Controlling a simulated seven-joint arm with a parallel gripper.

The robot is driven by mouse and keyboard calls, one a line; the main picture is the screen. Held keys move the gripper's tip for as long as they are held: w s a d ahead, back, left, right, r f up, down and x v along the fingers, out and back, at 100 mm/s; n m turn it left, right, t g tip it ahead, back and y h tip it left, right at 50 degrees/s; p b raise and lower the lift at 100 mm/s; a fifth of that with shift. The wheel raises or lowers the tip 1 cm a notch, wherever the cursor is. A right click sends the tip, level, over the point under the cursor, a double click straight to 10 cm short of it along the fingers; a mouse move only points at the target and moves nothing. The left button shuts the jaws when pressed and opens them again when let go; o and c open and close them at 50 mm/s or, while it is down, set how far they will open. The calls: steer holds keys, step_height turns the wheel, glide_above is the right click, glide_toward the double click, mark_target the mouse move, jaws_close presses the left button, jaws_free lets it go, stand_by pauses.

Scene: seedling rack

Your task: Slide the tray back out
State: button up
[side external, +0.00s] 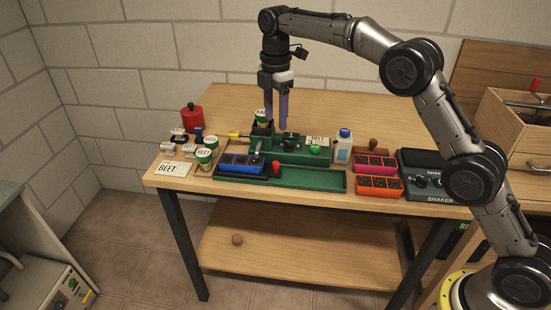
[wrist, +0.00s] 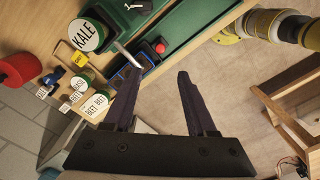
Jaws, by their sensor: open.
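A blue tray (side external: 236,168) with dark cells sits at the left front of the green machine (side external: 315,181), on its base. A red knob (side external: 276,166) stands just right of the tray. In the wrist view, part of the blue tray (wrist: 117,79) shows behind my left finger, with the red knob (wrist: 160,47) nearby. My gripper (side external: 276,125) points down above the back of the machine, apart from the tray. In the wrist view my gripper (wrist: 158,71) has its fingers spread with nothing between them.
A white bottle (side external: 342,147), pink tray (side external: 375,164), orange tray (side external: 379,186) and shaker (side external: 425,172) stand right. The back of the table (side external: 230,98) is clear.

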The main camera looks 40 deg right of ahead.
mark_target(275, 163)
step_height(275, 163, down, 14)
steer(key=shift+r, duration=0.1)
stand_by(0.5)
jaws_close()
stand_by(1.3)
